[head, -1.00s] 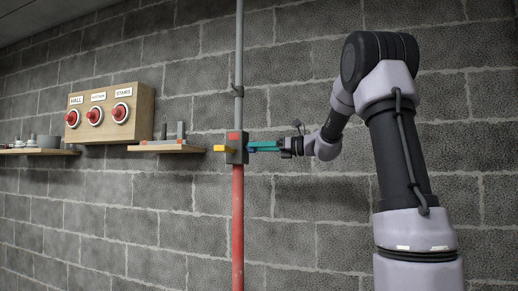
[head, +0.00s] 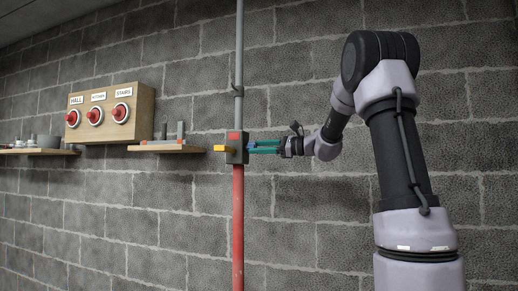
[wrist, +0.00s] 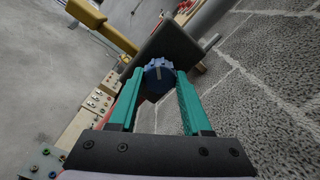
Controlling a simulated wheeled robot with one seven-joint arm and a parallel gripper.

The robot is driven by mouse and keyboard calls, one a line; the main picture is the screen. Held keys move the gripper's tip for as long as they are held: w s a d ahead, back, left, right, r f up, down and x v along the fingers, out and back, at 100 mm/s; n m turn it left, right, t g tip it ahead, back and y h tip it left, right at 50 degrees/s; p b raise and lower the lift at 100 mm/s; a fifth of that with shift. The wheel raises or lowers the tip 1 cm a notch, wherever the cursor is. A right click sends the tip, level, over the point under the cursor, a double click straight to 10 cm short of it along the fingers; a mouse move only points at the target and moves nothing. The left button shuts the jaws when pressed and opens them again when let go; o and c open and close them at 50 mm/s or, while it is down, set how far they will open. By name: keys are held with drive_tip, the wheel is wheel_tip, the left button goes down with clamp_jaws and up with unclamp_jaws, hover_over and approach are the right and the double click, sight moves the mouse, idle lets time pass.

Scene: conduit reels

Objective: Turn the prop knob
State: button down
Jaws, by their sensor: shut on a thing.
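The blue ridged knob (wrist: 159,76) with a pale mark on its face sits on the side of a dark grey box (wrist: 170,42). My gripper (wrist: 158,84) has its two teal fingers on either side of the knob, shut on it. In the head view the box (head: 237,155) is mounted on a vertical pipe, and my gripper (head: 252,147) reaches it from the right. There the knob is small and mostly hidden by the fingers.
A yellow bar (head: 221,149) sticks out left of the box. The pipe is grey (head: 239,60) above and red (head: 238,230) below. A wall panel (head: 110,112) with red buttons and a small wooden shelf (head: 165,149) are further left. The block wall is close behind.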

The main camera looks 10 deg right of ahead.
drive_tip(key=shift+f+n, duration=0.2)
drive_tip(key=shift+n, duration=9.8)
drive_tip(key=shift+c, duration=1.7)
unclamp_jaws()
drive_tip(key=shift+d, duration=0.15)
drive_tip(key=v, duration=1)
drive_tip(key=shift+s+d, duration=0.2)
